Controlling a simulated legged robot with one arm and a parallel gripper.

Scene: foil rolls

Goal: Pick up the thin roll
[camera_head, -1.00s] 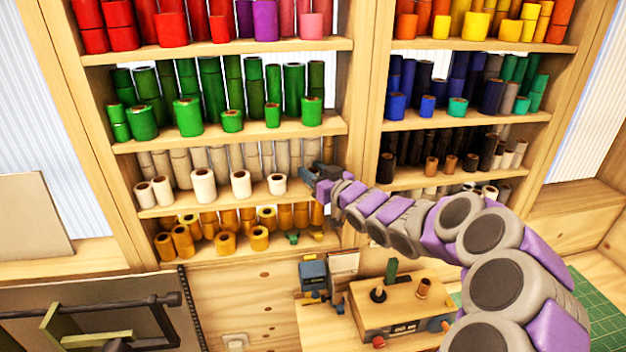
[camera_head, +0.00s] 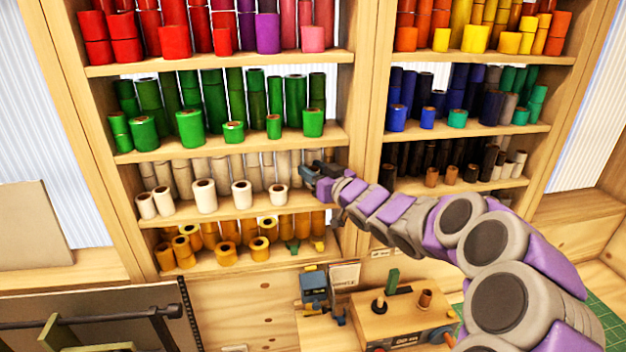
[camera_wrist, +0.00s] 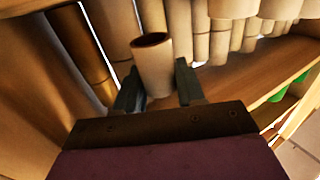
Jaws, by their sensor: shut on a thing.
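My gripper (camera_head: 308,172) is at the right end of the shelf of white and beige rolls in the head view. In the wrist view my gripper (camera_wrist: 158,78) has its two dark fingers on either side of a beige roll (camera_wrist: 155,68), shut on it. The roll's open, hollow end faces the camera. In the head view the held roll cannot be made out clearly at the fingers. Several beige rolls stand in the row behind it.
A wooden shelf board (camera_head: 255,208) runs below the white rolls, with white rolls (camera_head: 204,196) to the left of my gripper. Green rolls (camera_head: 190,128) stand above and yellow rolls (camera_head: 226,254) below. A wooden upright (camera_head: 366,120) is close on the right.

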